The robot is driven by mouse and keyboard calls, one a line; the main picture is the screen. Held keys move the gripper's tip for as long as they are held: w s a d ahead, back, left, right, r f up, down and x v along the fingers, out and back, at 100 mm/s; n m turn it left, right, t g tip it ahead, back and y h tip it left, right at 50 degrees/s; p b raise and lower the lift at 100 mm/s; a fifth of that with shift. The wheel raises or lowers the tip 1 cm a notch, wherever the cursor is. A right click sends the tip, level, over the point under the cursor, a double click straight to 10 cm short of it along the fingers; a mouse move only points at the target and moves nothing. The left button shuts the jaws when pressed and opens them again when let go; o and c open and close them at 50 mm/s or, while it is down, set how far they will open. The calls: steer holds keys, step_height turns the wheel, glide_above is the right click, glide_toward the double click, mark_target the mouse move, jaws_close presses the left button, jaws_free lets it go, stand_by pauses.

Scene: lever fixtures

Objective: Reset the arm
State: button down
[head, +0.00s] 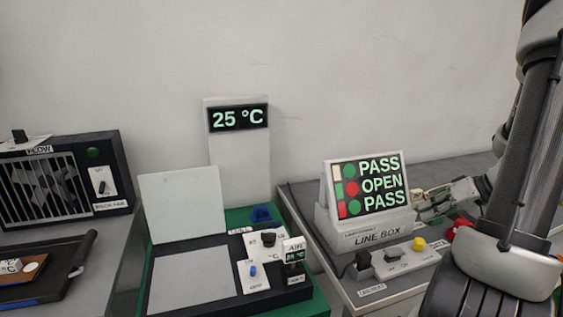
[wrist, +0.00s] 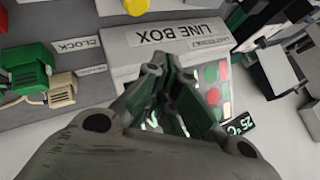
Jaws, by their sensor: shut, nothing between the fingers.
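My gripper (wrist: 158,72) is shut and empty in the wrist view. Its fingertips lie in front of the line box (wrist: 125,62), which appears upside down there, and cover part of its screen. In the head view my gripper (head: 424,205) shows just right of the line box (head: 372,234), partly behind my arm. I cannot tell whether it touches the box. The box's screen (head: 368,186) reads PASS, OPEN, PASS beside red and green marks. My arm (head: 515,190) fills the right side of the head view.
A yellow button (head: 419,244) and a dark lever (head: 362,260) sit before the line box. Left are a panel with knobs (head: 268,240), a 25 °C display (head: 238,117) and a blower (head: 45,185). Green and beige plugs (wrist: 28,72) lie left in the wrist view.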

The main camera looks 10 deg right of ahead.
steer(key=shift+m, duration=0.5)
steer(key=s+a+r+m+g+h, duration=0.1)
steer(key=s+a+m+g, duration=0.15)
steer(key=s, duration=0.25)
steer(key=s+a+r+m+g, duration=0.1)
steer(key=s+r+m+g, duration=0.15)
steer(key=s, duration=0.35)
steer(key=s+a+r+n+t+h, duration=0.2)
steer(key=a+r+n+h, duration=0.3)
steer(key=a+r, duration=0.6)
steer(key=shift+s+r+n+t, duration=0.5)
steer(key=shift+r+n, duration=0.3)
steer(key=shift+r, duration=0.6)
stand_by(3.0)
steer(key=shift+s, duration=0.1)
